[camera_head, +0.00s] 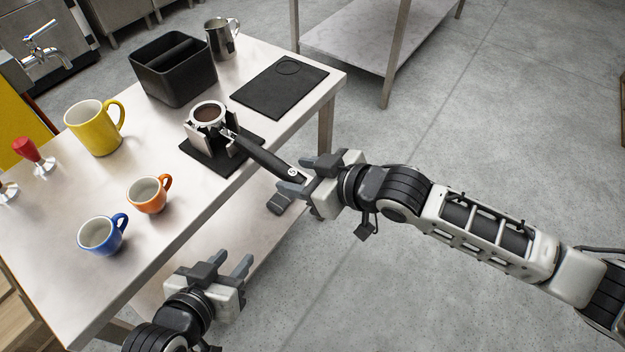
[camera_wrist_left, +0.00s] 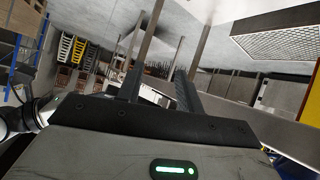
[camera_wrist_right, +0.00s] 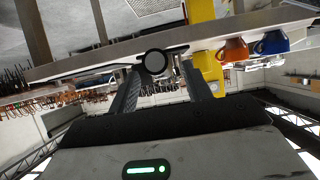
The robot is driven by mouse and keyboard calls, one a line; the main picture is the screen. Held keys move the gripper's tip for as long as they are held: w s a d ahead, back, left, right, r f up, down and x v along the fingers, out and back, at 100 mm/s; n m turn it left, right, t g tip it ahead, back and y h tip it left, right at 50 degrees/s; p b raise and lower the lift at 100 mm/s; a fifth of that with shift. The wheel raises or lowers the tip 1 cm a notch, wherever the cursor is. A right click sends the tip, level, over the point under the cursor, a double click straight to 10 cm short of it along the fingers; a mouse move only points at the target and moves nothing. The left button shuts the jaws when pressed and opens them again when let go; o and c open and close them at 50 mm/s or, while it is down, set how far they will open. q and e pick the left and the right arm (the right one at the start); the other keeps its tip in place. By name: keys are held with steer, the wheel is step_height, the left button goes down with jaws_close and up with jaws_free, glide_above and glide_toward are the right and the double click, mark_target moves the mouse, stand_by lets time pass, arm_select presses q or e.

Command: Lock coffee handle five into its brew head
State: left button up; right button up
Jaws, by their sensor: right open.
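The coffee handle (camera_head: 262,155) has a metal basket full of brown grounds (camera_head: 208,113), which rests in a metal holder on a small black mat (camera_head: 190,150). Its black grip slopes out past the table's edge, with a pale mark near the end. My right gripper (camera_head: 294,182) is open at the grip's end, one finger on each side. In the right wrist view the round black grip end (camera_wrist_right: 155,62) shows between the open fingers (camera_wrist_right: 162,88). My left gripper (camera_head: 226,268) is open and empty, off the table's front edge. I cannot make out a brew head.
On the table (camera_head: 190,222) stand a yellow mug (camera_head: 92,130), an orange cup (camera_head: 146,196), a blue cup (camera_head: 98,238), a red-handled tamper (camera_head: 32,152), a black knock box (camera_head: 175,80), a steel jug (camera_head: 222,42) and a flat black mat (camera_head: 280,90).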

steer(key=shift+b+x, duration=0.4)
steer(key=shift+x, duration=0.85)
arm_select(q)
steer(key=shift+f+b, duration=0.3)
arm_select(e)
steer(key=shift+x, duration=0.9)
steer(key=shift+r, duration=0.1)
jaws_close()
